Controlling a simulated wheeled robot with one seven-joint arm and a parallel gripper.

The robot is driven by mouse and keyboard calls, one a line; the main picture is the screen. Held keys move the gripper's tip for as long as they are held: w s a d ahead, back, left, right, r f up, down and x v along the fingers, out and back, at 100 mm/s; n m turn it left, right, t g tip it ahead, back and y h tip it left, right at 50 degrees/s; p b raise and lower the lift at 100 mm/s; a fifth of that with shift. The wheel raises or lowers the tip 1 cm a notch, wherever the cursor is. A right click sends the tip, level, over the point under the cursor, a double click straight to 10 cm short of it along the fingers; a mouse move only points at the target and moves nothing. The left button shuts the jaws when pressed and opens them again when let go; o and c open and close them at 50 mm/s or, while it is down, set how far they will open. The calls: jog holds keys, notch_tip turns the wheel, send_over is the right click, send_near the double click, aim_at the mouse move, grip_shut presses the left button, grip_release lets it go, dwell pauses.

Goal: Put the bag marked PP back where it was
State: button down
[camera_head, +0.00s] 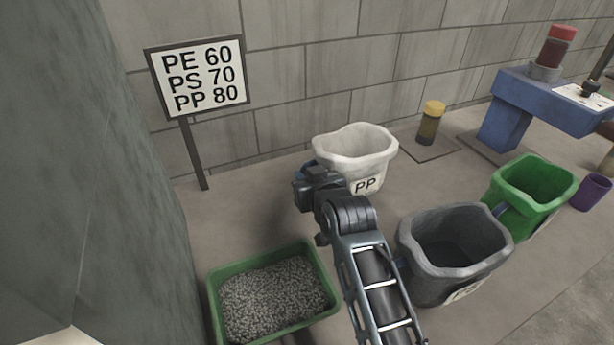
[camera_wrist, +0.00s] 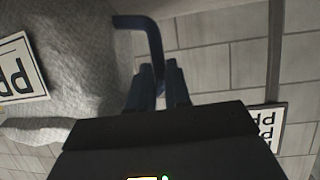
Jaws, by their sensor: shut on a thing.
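The white bag marked PP (camera_head: 352,143) stands upright near the block wall; I cannot tell whether its base touches the floor. Its label also shows upside down in the wrist view, with the pale bag side (camera_wrist: 85,50) at the left. My gripper (camera_wrist: 160,78) is shut on the bag's blue handle (camera_wrist: 150,32). In the head view my gripper (camera_head: 308,178) is at the bag's left side, and my arm hides part of the bag's lower front.
A sign (camera_head: 203,78) reads PE 60, PS 70, PP 80. A green tray (camera_head: 213,304) of grey granules lies front left. A grey bag (camera_head: 440,279) and a green bag (camera_head: 522,215) stand to the right. A yellow-capped cylinder (camera_head: 430,122) and blue bench (camera_head: 505,118) are farther back.

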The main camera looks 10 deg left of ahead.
jog(key=c, duration=1.1)
grip_release()
jog(key=v, duration=1.2)
jog(key=shift+b, duration=0.3)
